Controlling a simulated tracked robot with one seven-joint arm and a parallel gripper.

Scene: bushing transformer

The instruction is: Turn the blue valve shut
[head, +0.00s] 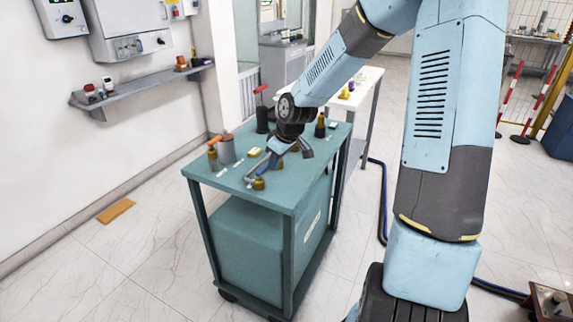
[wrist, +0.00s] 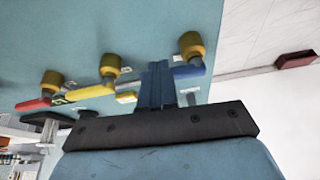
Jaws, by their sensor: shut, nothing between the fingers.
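The blue valve has a blue lever handle (wrist: 188,71) and a round brass-yellow body (wrist: 192,45), on the teal cart top. In the wrist view the handle lies nearly crosswise, just right of my gripper (wrist: 156,66). My gripper's dark blue fingers are together with nothing between them. Their side is very close to the handle's left end; I cannot tell if they touch. In the head view my gripper (head: 266,165) points down over the cart top, near a small brass valve body (head: 258,183). The blue handle is hard to separate from my fingers there.
A yellow-handled valve (wrist: 92,92) and a red-handled valve (wrist: 32,104) stand left of the blue one in the wrist view. The teal cart (head: 210,178) also carries a grey cylinder (head: 226,150). Open floor lies left of the cart, below a wall shelf (head: 145,88).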

